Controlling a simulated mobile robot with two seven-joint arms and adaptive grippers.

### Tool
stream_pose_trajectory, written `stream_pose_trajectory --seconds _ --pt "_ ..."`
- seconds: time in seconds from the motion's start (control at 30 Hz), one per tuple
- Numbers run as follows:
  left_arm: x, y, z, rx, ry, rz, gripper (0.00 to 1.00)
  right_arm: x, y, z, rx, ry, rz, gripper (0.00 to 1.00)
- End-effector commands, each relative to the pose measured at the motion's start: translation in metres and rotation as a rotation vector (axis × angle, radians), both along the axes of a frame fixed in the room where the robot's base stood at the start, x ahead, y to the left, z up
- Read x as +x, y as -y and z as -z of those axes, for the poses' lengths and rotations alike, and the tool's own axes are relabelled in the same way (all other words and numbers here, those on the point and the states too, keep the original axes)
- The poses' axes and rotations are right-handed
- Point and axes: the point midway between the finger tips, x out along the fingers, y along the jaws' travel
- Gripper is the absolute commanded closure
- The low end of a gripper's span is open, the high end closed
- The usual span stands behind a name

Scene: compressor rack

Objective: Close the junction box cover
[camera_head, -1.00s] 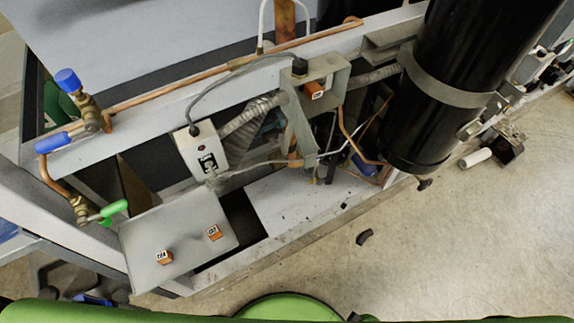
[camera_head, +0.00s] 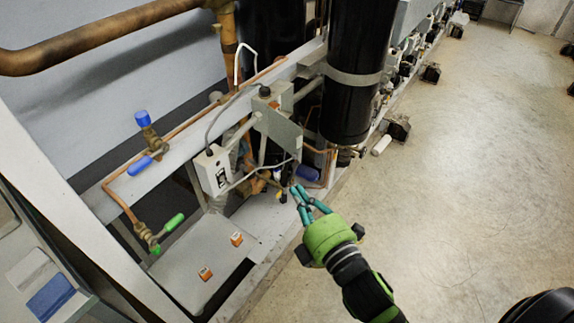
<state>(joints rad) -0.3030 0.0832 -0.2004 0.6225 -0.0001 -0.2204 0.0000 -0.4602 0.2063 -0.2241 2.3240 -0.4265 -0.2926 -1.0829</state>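A small grey metal box (camera_head: 281,94) is mounted on the light rail, left of the black cylinder. A flat grey plate (camera_head: 284,136) hangs at its lower front and looks like its cover, standing open; the hinge is not clear. My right gripper (camera_head: 297,189), with teal fingers, is below and right of this plate and appears apart from it. Its fingertips look close together and nothing is seen held, but their gap is unclear. My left gripper is not in view.
A white labelled box (camera_head: 212,171) with a grey cable is left of the plate. A black cylinder (camera_head: 354,75) stands to the right. Valves with blue (camera_head: 142,118) and green (camera_head: 174,222) handles are at left. A grey panel (camera_head: 190,255) carries two orange blocks. Open floor (camera_head: 465,190) lies at right.

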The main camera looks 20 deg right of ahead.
Motion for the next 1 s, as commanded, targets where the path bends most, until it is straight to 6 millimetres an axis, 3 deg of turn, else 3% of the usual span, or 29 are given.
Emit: stream_pose_trajectory --seconds 0.17,0.57,0.73,1.0 --pt "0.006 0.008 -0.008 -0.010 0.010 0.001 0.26 0.021 -0.004 -0.004 0.001 0.004 0.000 1.00" --pt "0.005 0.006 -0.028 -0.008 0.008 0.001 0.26 0.102 -0.017 -0.004 0.001 0.001 0.000 1.00" --pt "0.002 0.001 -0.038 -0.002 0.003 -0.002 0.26 0.108 0.009 -0.002 -0.001 -0.002 0.000 1.00" --pt "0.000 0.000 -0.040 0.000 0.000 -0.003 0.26 0.113 0.020 0.000 0.003 -0.001 0.000 1.00"
